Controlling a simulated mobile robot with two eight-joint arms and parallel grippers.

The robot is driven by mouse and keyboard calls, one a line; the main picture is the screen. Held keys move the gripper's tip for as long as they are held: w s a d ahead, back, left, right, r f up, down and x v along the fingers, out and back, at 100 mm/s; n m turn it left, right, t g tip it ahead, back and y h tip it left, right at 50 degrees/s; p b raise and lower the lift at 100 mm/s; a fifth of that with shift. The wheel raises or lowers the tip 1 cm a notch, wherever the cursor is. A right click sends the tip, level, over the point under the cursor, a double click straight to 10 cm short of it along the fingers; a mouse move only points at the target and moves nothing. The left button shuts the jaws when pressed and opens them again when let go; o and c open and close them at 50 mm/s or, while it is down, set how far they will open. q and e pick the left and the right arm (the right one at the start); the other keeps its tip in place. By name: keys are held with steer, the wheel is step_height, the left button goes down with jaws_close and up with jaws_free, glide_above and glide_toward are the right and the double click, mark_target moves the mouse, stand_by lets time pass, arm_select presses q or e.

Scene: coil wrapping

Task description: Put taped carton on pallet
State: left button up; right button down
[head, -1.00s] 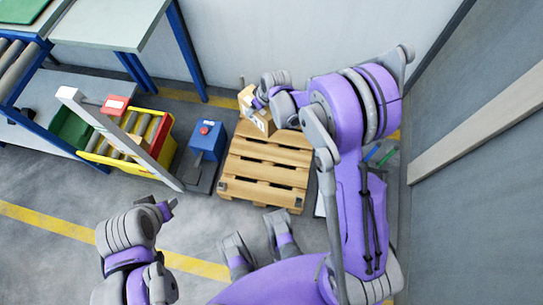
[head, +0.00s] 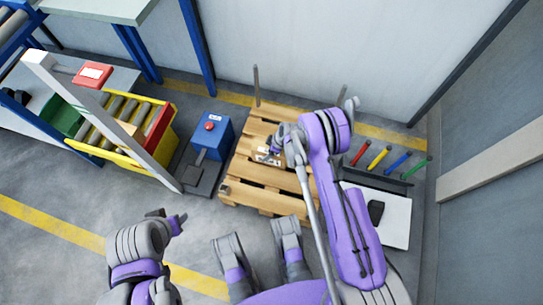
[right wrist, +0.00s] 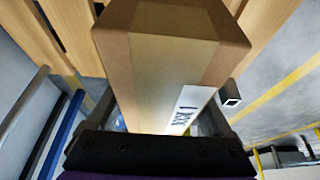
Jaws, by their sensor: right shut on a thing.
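The brown carton (head: 267,156) is over the middle of the wooden pallet (head: 244,191) in the head view. I cannot tell if the carton touches the slats. My left gripper (head: 168,220) is low at the left, away from the pallet; its jaw opening is unclear.
A blue box with a red button (head: 211,135) stands beside the pallet. Two posts rise at the pallet's back. Coloured handles (head: 379,157) and a white board (head: 392,218) lie right.

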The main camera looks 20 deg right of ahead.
steer(key=shift+f+b, duration=0.7)
steer(key=shift+f, duration=2.2)
jaws_free()
steer(key=shift+f, duration=0.15)
